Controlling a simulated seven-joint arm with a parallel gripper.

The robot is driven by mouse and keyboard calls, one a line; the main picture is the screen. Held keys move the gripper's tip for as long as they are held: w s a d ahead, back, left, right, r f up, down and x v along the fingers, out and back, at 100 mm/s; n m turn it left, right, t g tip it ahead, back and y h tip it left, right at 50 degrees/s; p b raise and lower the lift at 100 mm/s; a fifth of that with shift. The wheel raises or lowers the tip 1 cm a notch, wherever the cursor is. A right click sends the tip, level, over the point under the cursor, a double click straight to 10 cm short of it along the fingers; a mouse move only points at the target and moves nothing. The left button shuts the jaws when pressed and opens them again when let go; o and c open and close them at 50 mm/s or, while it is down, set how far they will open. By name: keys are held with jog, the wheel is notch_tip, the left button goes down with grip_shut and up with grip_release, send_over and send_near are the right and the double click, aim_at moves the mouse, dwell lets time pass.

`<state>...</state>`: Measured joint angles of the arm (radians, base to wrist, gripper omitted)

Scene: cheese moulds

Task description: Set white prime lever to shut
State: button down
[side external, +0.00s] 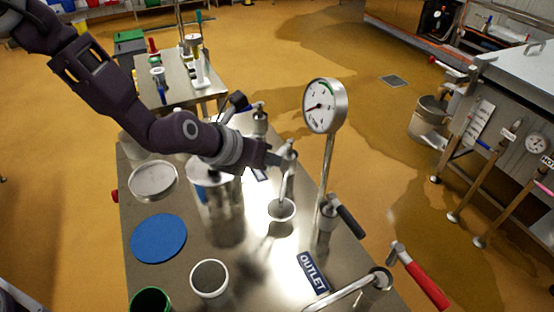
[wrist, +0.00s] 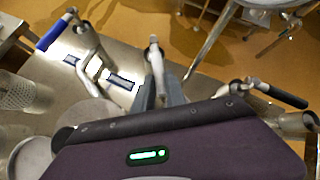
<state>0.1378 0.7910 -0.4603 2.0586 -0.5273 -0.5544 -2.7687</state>
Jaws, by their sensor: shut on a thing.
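The white prime lever (wrist: 153,50) shows in the wrist view as a pale handle rising between my fingertips. My gripper (wrist: 160,97) is shut on it. In the side view my gripper (side external: 278,158) is at the pale lever (side external: 289,162), above the steel table and left of the gauge post. The fingers and the glare hide much of the lever's pivot, so I cannot tell its exact angle.
A pressure gauge (side external: 324,106) stands on a post just right of my gripper. A black-handled lever (side external: 347,219), a red-handled lever (side external: 425,284) and a blue-handled lever (wrist: 55,33) are nearby. A blue disc (side external: 158,238) and several containers crowd the table's left.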

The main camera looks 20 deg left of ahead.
jog(key=shift+w+a+r+m+g+h, duration=0.1)
jog(key=shift+w+a+m+g+h, duration=0.25)
jog(key=shift+a+m+h, duration=0.45)
jog(key=shift+w+a+m+g+h, duration=0.4)
jog(key=shift+a+m, duration=0.1)
jog(key=shift+m, duration=0.5)
jog(key=c, duration=1.4)
grip_release()
jog(key=shift+o, duration=0.2)
